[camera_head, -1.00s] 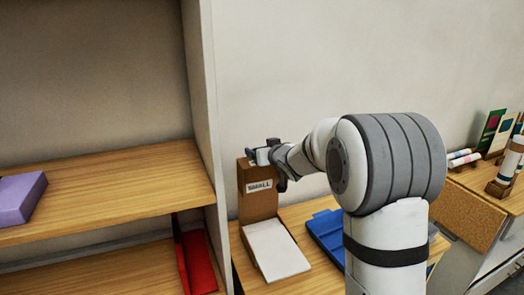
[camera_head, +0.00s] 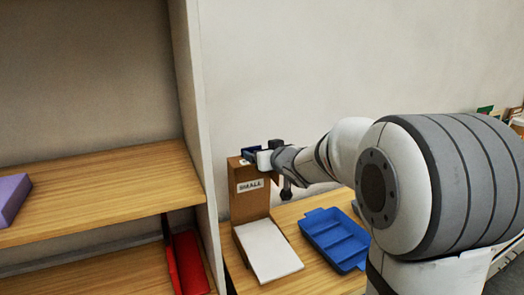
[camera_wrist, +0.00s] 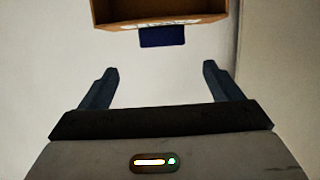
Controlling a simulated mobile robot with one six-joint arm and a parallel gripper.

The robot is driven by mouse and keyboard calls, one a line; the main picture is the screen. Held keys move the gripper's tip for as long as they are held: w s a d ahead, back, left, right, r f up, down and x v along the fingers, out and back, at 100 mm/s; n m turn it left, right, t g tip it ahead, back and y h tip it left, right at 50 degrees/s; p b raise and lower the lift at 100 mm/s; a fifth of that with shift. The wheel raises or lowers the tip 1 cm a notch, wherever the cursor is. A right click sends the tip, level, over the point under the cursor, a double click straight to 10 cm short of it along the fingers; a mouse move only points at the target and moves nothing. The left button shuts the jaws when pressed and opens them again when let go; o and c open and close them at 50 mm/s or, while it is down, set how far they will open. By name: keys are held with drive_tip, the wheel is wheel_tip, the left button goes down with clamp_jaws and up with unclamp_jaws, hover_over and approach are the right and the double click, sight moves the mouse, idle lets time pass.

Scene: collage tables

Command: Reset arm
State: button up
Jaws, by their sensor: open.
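My gripper (camera_head: 262,156) is at the top of the brown box marked "SMALL" (camera_head: 250,203) in the head view. In the wrist view my gripper (camera_wrist: 160,70) has its two dark fingers spread wide, with nothing between the tips. The brown box (camera_wrist: 160,9) shows at the top of that view, beyond the fingertips. A dark blue piece (camera_wrist: 164,38) sticks out at the box's edge, apart from both fingers. Most of the box is out of the wrist view.
A white pad (camera_head: 268,250) lies in front of the box. A blue compartment tray (camera_head: 333,237) is on the table to its right. A wooden shelf unit (camera_head: 100,190) stands left, holding a purple block (camera_head: 12,198) and a red item (camera_head: 188,262).

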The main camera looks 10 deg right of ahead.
drive_tip(key=s+d+f+m+g+h, duration=0.2)
drive_tip(key=s+d+h, duration=0.15)
drive_tip(key=s, duration=0.45)
drive_tip(key=s+d+f+m+g+h, duration=0.15)
drive_tip(key=s+d, duration=0.25)
drive_tip(key=s, duration=0.4)
drive_tip(key=s+f+g, duration=0.3)
drive_tip(key=s, duration=0.7)
drive_tip(key=s+a+f+g+b, duration=0.1)
drive_tip(key=s+f+g, duration=0.3)
drive_tip(key=s, duration=0.6)
drive_tip(key=shift+s+a+y, duration=0.25)
drive_tip(key=shift+s+y, duration=0.05)
drive_tip(key=shift+s, duration=0.1)
